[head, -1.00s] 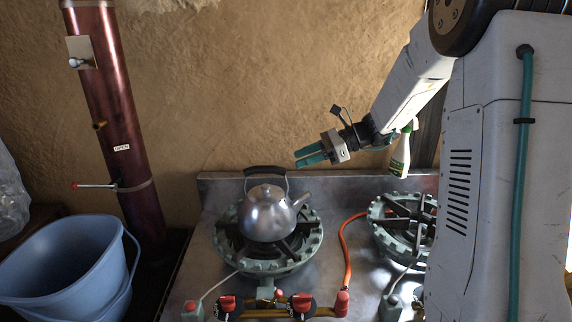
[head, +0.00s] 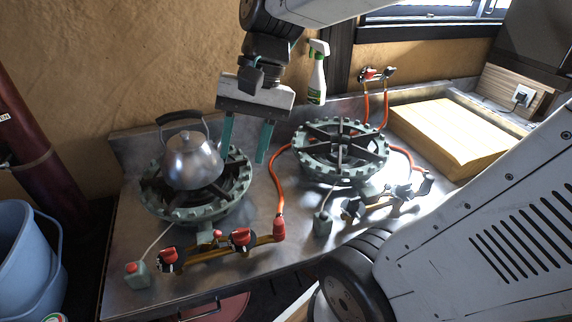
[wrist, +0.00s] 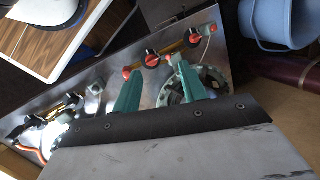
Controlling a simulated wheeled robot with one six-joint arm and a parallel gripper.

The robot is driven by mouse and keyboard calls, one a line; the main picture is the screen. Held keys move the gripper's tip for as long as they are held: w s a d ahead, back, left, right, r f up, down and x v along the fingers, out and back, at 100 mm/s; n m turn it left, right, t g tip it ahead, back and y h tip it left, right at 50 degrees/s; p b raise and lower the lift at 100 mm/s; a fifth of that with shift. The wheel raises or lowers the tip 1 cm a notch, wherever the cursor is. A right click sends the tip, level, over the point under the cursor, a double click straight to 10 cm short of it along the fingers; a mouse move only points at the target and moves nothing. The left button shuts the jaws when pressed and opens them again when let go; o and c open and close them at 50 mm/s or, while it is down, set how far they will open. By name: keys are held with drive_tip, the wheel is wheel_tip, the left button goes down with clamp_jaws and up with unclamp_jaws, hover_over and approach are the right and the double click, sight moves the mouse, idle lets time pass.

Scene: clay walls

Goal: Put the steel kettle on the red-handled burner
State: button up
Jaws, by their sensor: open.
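The steel kettle (head: 192,160) stands upright on the left burner (head: 205,207), its black handle arched above it. The valve bar in front of this burner carries red-handled knobs (head: 241,237). My gripper (head: 244,152) is open and empty, fingers pointing down, just right of the kettle in the head view and apart from its body. In the wrist view, my open fingers (wrist: 160,90) show with part of the left burner (wrist: 208,84) and the red knobs (wrist: 152,60). I cannot make out the kettle there.
The right burner (head: 340,150) is empty, with dark knobs (head: 352,207) in front. A spray bottle (head: 317,78) is behind it. A wooden board (head: 455,135) lies at the right. Orange hoses (head: 275,180) run between the burners. A blue bucket (head: 25,255) stands at the left.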

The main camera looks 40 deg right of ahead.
drive_tip(key=s+d+f+n+t+h, duration=0.1)
drive_tip(key=s+d+n+h, duration=0.1)
drive_tip(key=s+n+h, duration=0.2)
drive_tip(key=s+n, duration=0.2)
drive_tip(key=s, duration=0.2)
drive_tip(key=shift+d+f+t, duration=0.3)
drive_tip(key=shift+f, duration=0.05)
drive_tip(key=shift+c, duration=0.7)
drive_tip(key=shift+d, duration=0.15)
